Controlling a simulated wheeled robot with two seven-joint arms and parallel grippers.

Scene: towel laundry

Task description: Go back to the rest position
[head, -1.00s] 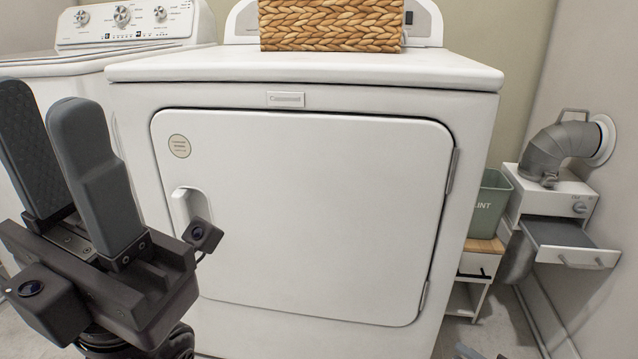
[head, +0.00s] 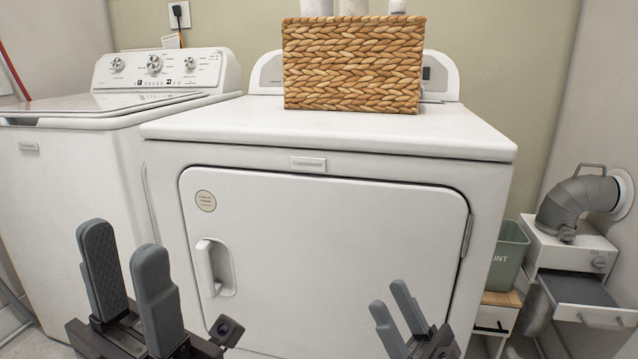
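My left gripper (head: 126,278) is at the lower left, in front of the dryer's left side. Its two grey fingers point up and stand apart with nothing between them. My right gripper (head: 395,312) is at the lower right, in front of the dryer door. Its two fingers also stand apart and hold nothing. The white dryer (head: 330,132) is straight ahead. Its door (head: 340,240) is shut, with the recessed handle (head: 213,268) on the left side. Neither gripper appears to touch the handle. No towel is in view.
A woven basket (head: 352,65) holding bottles sits on the dryer top. A white washer (head: 70,165) stands to the left. At right are a green lint bin (head: 508,254), a grey duct (head: 572,203) and an open drawer (head: 590,300). The dryer top's front is clear.

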